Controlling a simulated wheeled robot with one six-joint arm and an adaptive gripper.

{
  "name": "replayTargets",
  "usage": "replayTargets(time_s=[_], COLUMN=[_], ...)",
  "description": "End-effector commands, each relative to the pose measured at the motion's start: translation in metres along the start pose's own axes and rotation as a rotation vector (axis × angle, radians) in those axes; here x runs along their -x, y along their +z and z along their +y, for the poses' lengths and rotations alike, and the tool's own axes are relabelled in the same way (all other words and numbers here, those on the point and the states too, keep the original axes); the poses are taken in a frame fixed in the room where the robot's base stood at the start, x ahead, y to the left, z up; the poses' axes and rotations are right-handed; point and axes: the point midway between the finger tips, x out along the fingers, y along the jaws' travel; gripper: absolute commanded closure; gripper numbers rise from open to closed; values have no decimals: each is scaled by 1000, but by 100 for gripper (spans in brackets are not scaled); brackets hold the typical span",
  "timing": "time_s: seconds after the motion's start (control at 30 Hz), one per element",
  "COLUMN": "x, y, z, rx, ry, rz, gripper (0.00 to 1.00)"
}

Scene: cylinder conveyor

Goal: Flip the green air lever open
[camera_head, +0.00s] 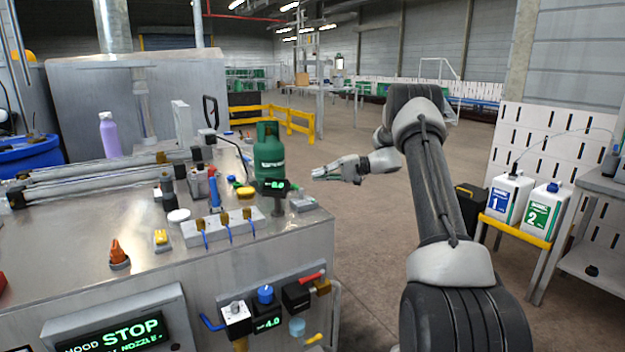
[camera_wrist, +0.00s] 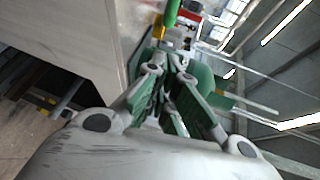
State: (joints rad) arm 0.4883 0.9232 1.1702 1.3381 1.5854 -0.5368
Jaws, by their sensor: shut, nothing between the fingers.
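My gripper (camera_head: 322,173) is shut and empty, held in the air just right of the bench's far right corner. In the wrist view its closed fingers (camera_wrist: 168,62) point toward the top of the picture. Just beyond the fingertips there is a slender green bar (camera_wrist: 171,12) that looks like the green air lever, with a yellow fitting (camera_wrist: 157,31) close below it. I cannot tell whether the fingers touch it. In the head view I cannot make out a green lever.
A green gas cylinder (camera_head: 270,158) stands on the metal bench (camera_head: 100,215), left of my gripper. A red-handled valve (camera_head: 310,277) and a blue handle (camera_head: 212,322) stick out from the bench front. White canisters (camera_head: 507,197) stand at right.

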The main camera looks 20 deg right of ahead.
Motion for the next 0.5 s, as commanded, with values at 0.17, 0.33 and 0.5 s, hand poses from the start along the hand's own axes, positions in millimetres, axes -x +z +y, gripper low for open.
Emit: replayTargets(time_s=[0.17, 0.33, 0.5], x=[29, 53, 66], y=[-16, -30, -37], z=[0, 0, -1], rx=[1, 2, 0], ry=[2, 2, 2], rz=[4, 3, 3], gripper=[100, 100, 100])
